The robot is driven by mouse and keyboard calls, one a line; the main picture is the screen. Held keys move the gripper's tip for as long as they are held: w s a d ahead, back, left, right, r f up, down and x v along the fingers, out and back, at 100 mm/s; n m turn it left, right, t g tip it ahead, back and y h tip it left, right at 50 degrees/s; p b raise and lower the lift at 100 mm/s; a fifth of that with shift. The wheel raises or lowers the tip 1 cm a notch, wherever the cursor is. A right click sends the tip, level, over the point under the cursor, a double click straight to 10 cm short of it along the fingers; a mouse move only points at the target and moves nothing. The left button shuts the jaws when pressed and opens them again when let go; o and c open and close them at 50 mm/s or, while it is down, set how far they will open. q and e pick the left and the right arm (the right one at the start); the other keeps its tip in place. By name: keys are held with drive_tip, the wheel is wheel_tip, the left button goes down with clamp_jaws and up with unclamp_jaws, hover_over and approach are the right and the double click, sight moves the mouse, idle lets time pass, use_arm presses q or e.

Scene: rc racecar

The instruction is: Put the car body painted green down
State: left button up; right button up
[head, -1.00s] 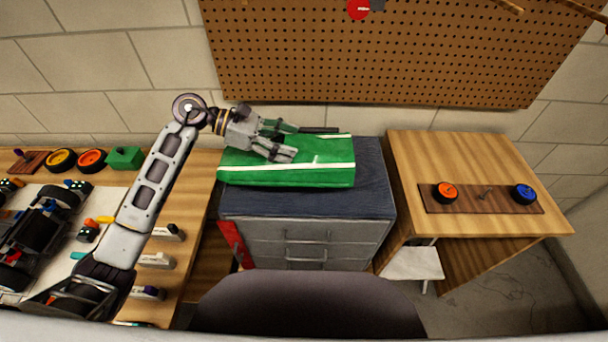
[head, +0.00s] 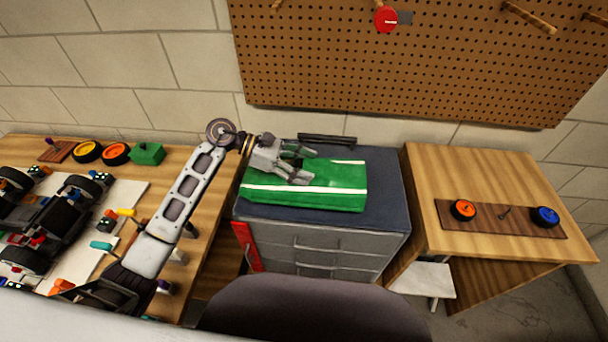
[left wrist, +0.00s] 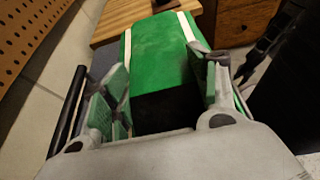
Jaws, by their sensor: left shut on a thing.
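The green car body (head: 335,199), with white stripes, lies on or just above the dark blue top (head: 390,185) of a grey drawer cabinet; the head view does not clearly show contact. My left gripper (head: 299,167) is at its upper left part, shut on it. In the left wrist view the car body (left wrist: 160,62) extends away between the two fingers (left wrist: 165,100), one on each side. A dark opening shows at its near end. My right gripper is in neither view.
A black handle-like bar (head: 326,139) lies behind the car body. At right, a wooden table (head: 480,175) carries a board with orange and blue wheels. At left, a workbench (head: 190,160) holds a car chassis (head: 48,220), wheels and a green block (head: 147,153).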

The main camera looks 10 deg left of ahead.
use_arm(q)
wheel_tip(320, 180, down, 2)
drive_tip(key=shift+f, duration=0.8)
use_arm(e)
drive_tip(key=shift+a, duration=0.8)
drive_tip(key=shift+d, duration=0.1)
use_arm(q)
drive_tip(key=shift+f, duration=0.1)
drive_tip(key=o, duration=1)
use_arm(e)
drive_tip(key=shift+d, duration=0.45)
use_arm(q)
drive_tip(key=shift+o, duration=0.2)
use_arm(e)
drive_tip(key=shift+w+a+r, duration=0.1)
